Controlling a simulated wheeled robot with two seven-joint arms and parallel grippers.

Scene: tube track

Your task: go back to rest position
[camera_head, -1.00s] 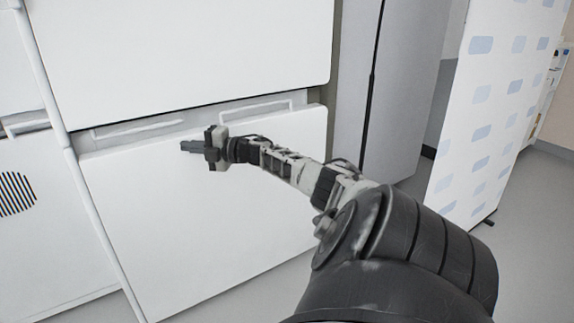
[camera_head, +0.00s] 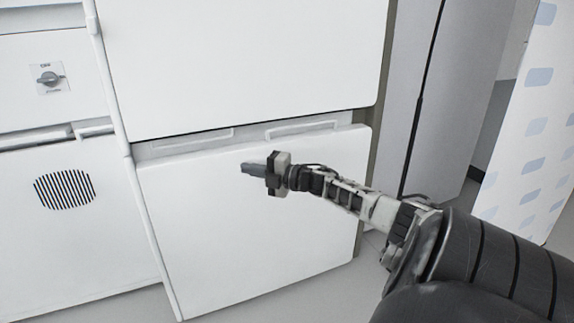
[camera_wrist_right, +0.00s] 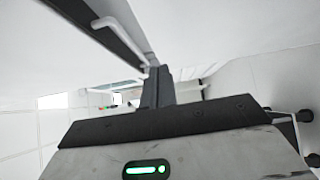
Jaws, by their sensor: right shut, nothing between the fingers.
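My right gripper (camera_head: 247,168) is shut and empty. It points left in front of the white lower door (camera_head: 250,235), a little below the top edge of that door. In the right wrist view the right gripper (camera_wrist_right: 157,72) shows its two fingers pressed together with nothing between them. A pale handle (camera_wrist_right: 112,22) lies above the fingers in that view, apart from them. My right arm reaches in from the lower right. My left gripper is not in view.
A white upper door (camera_head: 240,65) stands above the lower one, with recessed handles (camera_head: 300,130) between them. A white cabinet with a dark striped vent (camera_head: 64,190) and a knob (camera_head: 48,78) is at left. A patterned panel (camera_head: 535,130) stands at right. Grey floor shows between.

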